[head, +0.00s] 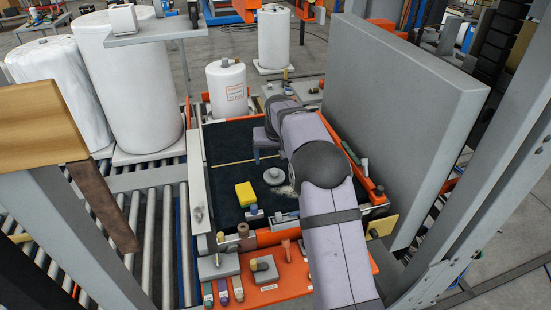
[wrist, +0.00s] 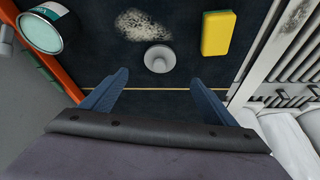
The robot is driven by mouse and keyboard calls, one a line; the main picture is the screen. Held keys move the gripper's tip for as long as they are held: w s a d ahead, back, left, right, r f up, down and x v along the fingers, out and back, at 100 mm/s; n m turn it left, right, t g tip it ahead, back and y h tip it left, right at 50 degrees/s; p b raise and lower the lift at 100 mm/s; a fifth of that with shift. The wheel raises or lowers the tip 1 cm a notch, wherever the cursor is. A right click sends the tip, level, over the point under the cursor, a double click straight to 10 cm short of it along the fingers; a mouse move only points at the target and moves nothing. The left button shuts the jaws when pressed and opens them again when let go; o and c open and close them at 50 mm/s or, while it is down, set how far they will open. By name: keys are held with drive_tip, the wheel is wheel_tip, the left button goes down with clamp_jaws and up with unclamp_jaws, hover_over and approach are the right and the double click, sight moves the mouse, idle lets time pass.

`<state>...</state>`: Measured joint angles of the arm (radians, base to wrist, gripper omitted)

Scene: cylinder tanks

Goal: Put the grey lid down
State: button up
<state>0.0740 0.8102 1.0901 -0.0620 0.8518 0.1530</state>
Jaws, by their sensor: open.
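A small round grey lid with a knob (wrist: 158,59) lies on the dark mat in the wrist view. It also shows in the head view (head: 273,176), near the mat's middle. My gripper (wrist: 160,78) is open, its blue-grey fingers apart with nothing between them. The lid lies just beyond the fingertips, roughly centred between them. In the head view my gripper (head: 257,153) is above the dark mat (head: 225,150), a little behind the lid. An open teal tin (wrist: 45,30) stands at the upper left of the wrist view; my arm seems to hide it in the head view.
A yellow sponge (head: 245,194) lies left of the lid. A pale speckled patch (wrist: 143,25) marks the mat beside it. A tall grey panel (head: 395,110) stands right of my arm. A white cylinder tank (head: 227,88) stands behind the mat. Rollers (head: 150,240) run along the left.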

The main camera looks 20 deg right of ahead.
drive_tip(key=shift+s+r, duration=0.1)
drive_tip(key=shift+r, duration=0.1)
drive_tip(key=s+a+f+g, duration=0.1)
drive_tip(key=s+a, duration=0.1)
drive_tip(key=s, duration=1.1)
drive_tip(key=s+a+f+n+g, duration=0.1)
drive_tip(key=s+a+f+g, duration=0.1)
drive_tip(key=s, duration=1.2)
drive_tip(key=s+a+f+n+g, duration=0.1)
drive_tip(key=s, duration=1.3)
drive_tip(key=shift+a+f+g+y, duration=0.25)
drive_tip(key=shift+a+g+y, duration=0.05)
drive_tip(key=shift+a+y, duration=0.1)
